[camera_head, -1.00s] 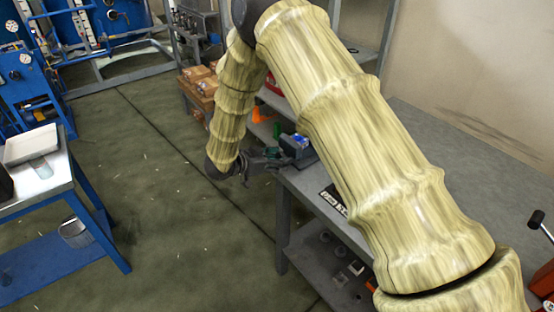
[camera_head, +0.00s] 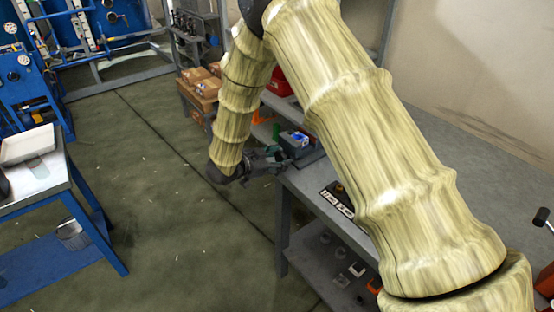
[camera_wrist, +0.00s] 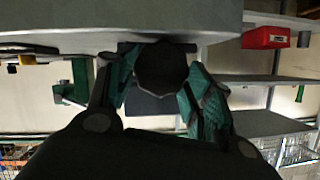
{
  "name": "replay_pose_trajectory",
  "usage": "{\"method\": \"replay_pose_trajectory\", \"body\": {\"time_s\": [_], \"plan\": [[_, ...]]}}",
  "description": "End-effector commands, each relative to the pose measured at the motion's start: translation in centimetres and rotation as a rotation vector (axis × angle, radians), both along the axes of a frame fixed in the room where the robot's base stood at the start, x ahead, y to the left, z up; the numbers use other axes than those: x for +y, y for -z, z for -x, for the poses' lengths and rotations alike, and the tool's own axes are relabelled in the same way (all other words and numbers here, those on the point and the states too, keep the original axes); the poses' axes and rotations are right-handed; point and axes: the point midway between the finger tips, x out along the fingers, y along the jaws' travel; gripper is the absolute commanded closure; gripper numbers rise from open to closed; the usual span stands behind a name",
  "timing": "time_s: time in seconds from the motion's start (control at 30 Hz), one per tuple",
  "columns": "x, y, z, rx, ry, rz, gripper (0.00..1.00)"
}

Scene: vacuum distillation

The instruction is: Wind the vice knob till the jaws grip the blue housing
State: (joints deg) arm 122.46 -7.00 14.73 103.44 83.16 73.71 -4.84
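The blue housing (camera_head: 295,138), with a pale top, sits at the vice. Whether the jaws touch it is too small to tell. My gripper (camera_head: 272,157) is at the vice's left side, just off the bench edge. In the wrist view, the round black vice knob (camera_wrist: 161,68) lies between the green finger pads of my gripper (camera_wrist: 160,85). The pads appear to touch the knob on both sides. The blue housing is not visible there.
The workbench (camera_head: 440,150) runs right along the wall, with a lower shelf holding small parts. A black-and-white label plate (camera_head: 337,200) lies near its front edge. A blue-framed table (camera_head: 62,190) stands left. The floor between is clear. A red box (camera_wrist: 266,37) shows in the wrist view.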

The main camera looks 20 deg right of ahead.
Motion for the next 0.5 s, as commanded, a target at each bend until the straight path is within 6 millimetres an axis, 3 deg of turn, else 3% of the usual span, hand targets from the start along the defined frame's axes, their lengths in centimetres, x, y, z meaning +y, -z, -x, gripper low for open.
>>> {"method": "replay_pose_trajectory", "body": {"time_s": [0.03,0.1,0.5], "plan": [[-0.02,-0.03,-0.01,0.000,0.000,0.001,0.38],[-0.02,-0.03,-0.01,0.000,0.000,0.001,0.27],[0.31,-0.15,0.12,0.001,0.000,0.000,0.27]]}}
